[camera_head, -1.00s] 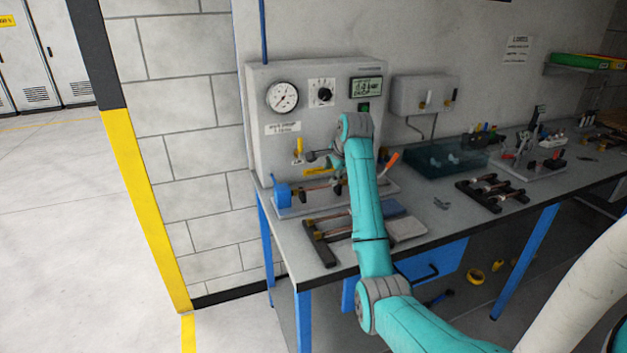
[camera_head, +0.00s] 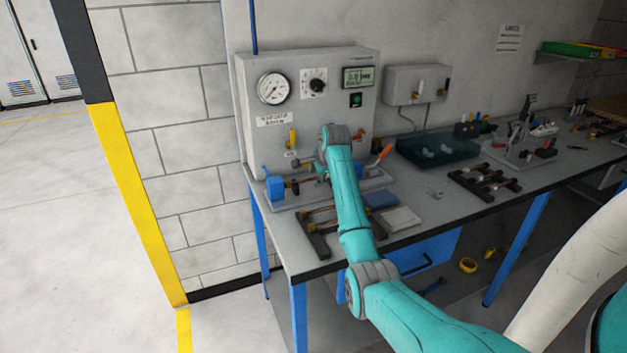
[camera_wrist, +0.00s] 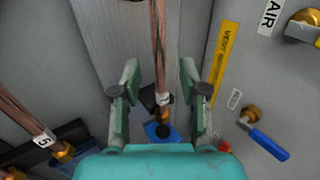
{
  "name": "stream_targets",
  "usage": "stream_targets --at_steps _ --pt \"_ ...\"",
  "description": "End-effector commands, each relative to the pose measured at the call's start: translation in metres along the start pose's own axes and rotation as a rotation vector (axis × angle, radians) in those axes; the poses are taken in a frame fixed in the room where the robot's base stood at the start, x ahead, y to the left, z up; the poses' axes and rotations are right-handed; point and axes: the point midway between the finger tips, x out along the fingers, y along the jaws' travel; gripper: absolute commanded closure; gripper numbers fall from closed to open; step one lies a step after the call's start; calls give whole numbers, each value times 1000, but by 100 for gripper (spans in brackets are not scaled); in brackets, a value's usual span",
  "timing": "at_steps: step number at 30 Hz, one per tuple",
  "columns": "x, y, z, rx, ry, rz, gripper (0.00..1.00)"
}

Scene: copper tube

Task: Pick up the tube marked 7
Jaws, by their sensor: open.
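My gripper (camera_wrist: 160,76) is open, its two fingers on either side of a copper tube (camera_wrist: 158,45) in the wrist view. The fingers do not appear to touch it. A small white tag (camera_wrist: 164,98) is on this tube, but its number is not readable. The tube's brass end is by a blue clamp (camera_wrist: 160,132) below. A second copper tube (camera_wrist: 22,118) at the lower left carries a tag reading 5. In the head view the gripper is small and partly hidden behind my arm, over the bench fixture with the blue block (camera_head: 274,188).
A test panel with a gauge (camera_head: 272,88) stands behind the fixture. A dark rack (camera_head: 318,244) with tubes is in front, beside blue and pale pads. A teal bin (camera_head: 440,150) and another tube rack (camera_head: 485,182) are to the right. A blue-handled valve (camera_wrist: 268,143) is close to the gripper's right.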

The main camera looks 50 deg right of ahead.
Motion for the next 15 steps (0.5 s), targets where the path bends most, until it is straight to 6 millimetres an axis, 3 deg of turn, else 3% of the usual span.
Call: stream_targets --at_steps 9,14,15 --pt "6 0 0 0 0 0 57" --pt "5 0 0 0 0 0 97" --pt "5 0 0 0 0 0 100"
